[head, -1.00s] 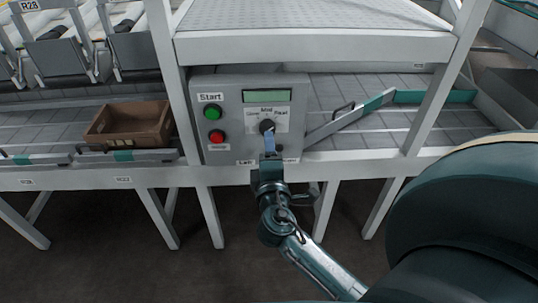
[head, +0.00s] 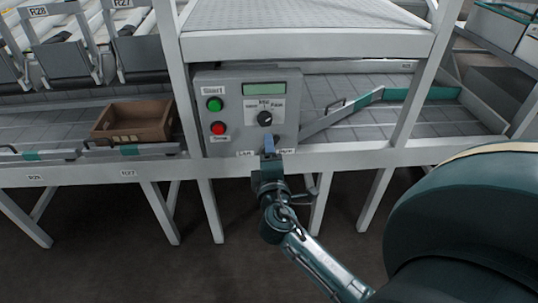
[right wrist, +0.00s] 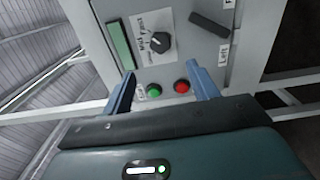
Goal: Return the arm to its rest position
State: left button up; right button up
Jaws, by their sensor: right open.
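My right gripper (head: 269,145) is at the lower edge of the grey control panel (head: 232,125) in the head view. Its blue fingers sit below the black selector knob (head: 265,119), which is fully visible. In the right wrist view the gripper (right wrist: 162,85) is open, its two fingers apart with nothing between them but the panel behind. The knob (right wrist: 159,42), a green button (right wrist: 153,90) and a red button (right wrist: 181,86) show beyond the fingers. My left gripper is not in view.
A brown crate (head: 131,114) stands on the conveyor left of the panel. A white frame post (head: 184,90) and rail surround the panel. A sloped guide (head: 345,110) runs to the right. A black handle (right wrist: 209,25) sits on the panel. Floor below the frame is open.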

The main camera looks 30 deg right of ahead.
dwell(0.4)
jog(key=s+a+f+m+g+y, duration=0.2)
jog(key=s+a+f+m+y, duration=0.2)
jog(key=s+a+f+y, duration=0.45)
pick_arm(q)
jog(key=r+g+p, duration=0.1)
jog(key=p, duration=0.4)
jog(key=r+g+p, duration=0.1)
jog(key=p, duration=0.5)
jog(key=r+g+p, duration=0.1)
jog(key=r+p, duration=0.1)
jog(key=p, duration=0.4)
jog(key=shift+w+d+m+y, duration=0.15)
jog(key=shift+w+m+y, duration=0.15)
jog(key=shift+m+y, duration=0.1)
pick_arm(e)
jog(key=s+a+r+m+g+y, duration=0.3)
jog(key=s+a+r+m+y, duration=0.1)
jog(key=s+a+r, duration=0.4)
jog(key=shift+s+r+m, duration=0.5)
jog(key=shift+s+m, duration=0.1)
jog(key=shift+m, duration=0.1)
